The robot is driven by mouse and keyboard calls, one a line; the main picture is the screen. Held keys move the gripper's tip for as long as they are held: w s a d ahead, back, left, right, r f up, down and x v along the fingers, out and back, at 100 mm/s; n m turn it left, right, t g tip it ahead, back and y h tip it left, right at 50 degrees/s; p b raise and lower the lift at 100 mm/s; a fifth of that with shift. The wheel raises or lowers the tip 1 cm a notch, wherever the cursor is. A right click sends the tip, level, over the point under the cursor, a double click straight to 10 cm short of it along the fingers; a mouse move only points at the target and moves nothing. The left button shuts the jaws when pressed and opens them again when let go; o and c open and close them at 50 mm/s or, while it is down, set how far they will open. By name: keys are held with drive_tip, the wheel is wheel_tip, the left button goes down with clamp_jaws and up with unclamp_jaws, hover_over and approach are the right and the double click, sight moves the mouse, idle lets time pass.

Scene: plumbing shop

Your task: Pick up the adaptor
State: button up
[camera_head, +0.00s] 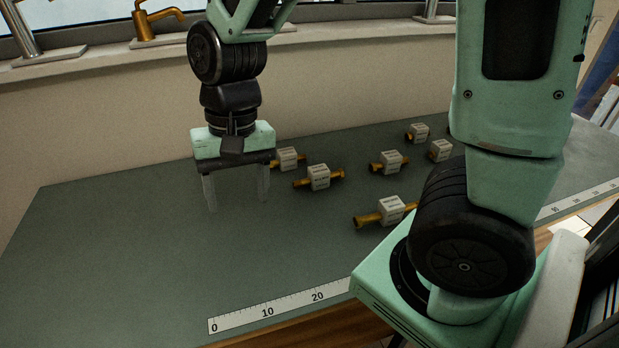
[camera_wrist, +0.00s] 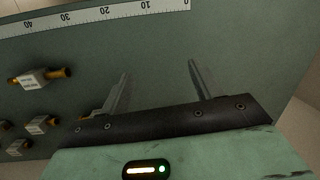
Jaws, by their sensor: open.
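Several brass adaptors, each with a white printed box-shaped label around its middle, lie on the grey-green worktop. One adaptor (camera_head: 319,178) lies just right of my gripper, one (camera_head: 385,212) lies nearer the front edge, and one (camera_head: 390,162) lies farther right. Another adaptor (camera_head: 287,158) is partly hidden behind my gripper. My gripper (camera_head: 237,190) points down over the left part of the worktop, open and empty. In the wrist view its two fingers (camera_wrist: 158,78) stand apart with bare worktop between them. One adaptor (camera_wrist: 41,78) shows to their left there.
More labelled adaptors (camera_head: 418,132) lie at the back right, near my arm. A ruler strip (camera_head: 280,309) runs along the front edge. Taps (camera_head: 157,22) stand on the ledge behind. The left of the worktop (camera_head: 110,240) is clear.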

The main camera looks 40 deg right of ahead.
drive_tip(key=w+d+f+m, duration=0.1)
drive_tip(key=w+d+m, duration=0.3)
drive_tip(key=d, duration=0.1)
drive_tip(key=m+h, duration=0.2)
drive_tip(key=m, duration=1.3)
hover_over(319, 169)
drive_tip(key=f, duration=0.2)
drive_tip(key=shift+t, duration=0.3)
drive_tip(key=f, duration=0.3)
drive_tip(key=d+f, duration=0.1)
drive_tip(key=f, duration=0.7)
drive_tip(key=shift+d, duration=0.15)
drive_tip(key=shift+a+f+p, duration=0.1)
drive_tip(key=shift+a+f, duration=0.1)
drive_tip(key=shift+f, duration=0.8)
drive_tip(key=shift+a+f+p, duration=0.15)
drive_tip(key=shift+a+f, duration=0.05)
drive_tip(key=shift+f, duration=0.85)
drive_tip(key=shift+a+f+p, duration=0.1)
drive_tip(key=shift+a+f, duration=0.1)
drive_tip(key=shift+f, duration=0.8)
drive_tip(key=c, duration=1.2)
